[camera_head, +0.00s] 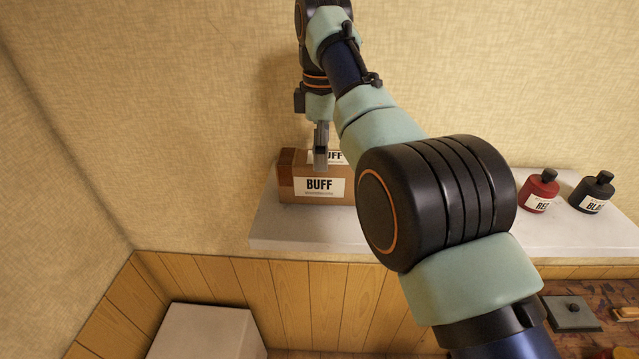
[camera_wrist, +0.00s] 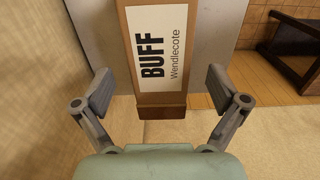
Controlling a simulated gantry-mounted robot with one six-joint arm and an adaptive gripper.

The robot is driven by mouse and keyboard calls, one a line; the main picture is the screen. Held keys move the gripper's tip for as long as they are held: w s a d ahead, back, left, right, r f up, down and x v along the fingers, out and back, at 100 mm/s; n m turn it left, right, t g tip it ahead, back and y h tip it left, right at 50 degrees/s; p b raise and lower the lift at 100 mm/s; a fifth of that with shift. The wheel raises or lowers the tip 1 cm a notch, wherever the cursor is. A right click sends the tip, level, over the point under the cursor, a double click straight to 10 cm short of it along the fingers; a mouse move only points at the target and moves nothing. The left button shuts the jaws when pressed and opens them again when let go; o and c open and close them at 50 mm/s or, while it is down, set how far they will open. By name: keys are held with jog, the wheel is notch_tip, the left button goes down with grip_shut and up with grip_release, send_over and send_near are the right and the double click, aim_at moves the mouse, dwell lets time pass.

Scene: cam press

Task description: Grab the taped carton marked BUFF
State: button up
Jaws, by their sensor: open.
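The taped carton marked BUFF (camera_head: 287,183) is a brown box with white labels, standing at the left end of a pale shelf. In the wrist view the carton (camera_wrist: 158,98) lies between the two open fingers, its label reading BUFF Wendlecote. My gripper (camera_head: 321,160) is above the carton in the head view, and its fingers overlap the carton's top there. In the wrist view my gripper (camera_wrist: 161,92) is open, with a gap visible on each side of the carton. My fingers do not appear to touch it. My arm hides the middle of the shelf.
The pale shelf (camera_head: 300,232) runs along the wall. A red bottle (camera_head: 539,192) and a black bottle (camera_head: 592,193) stand at its right. A pale block (camera_head: 207,332) is below left. Below right is a cluttered surface with a grey lidded item (camera_head: 571,313).

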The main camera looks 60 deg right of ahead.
notch_tip(320, 180, down, 5)
jog(key=b, duration=0.5)
jog(key=shift+w+a+f, duration=0.1)
jog(key=shift+w+f, duration=0.05)
jog(key=shift+r, duration=0.3)
grip_shut()
notch_tip(320, 180, up, 10)
jog(key=p, duration=1)
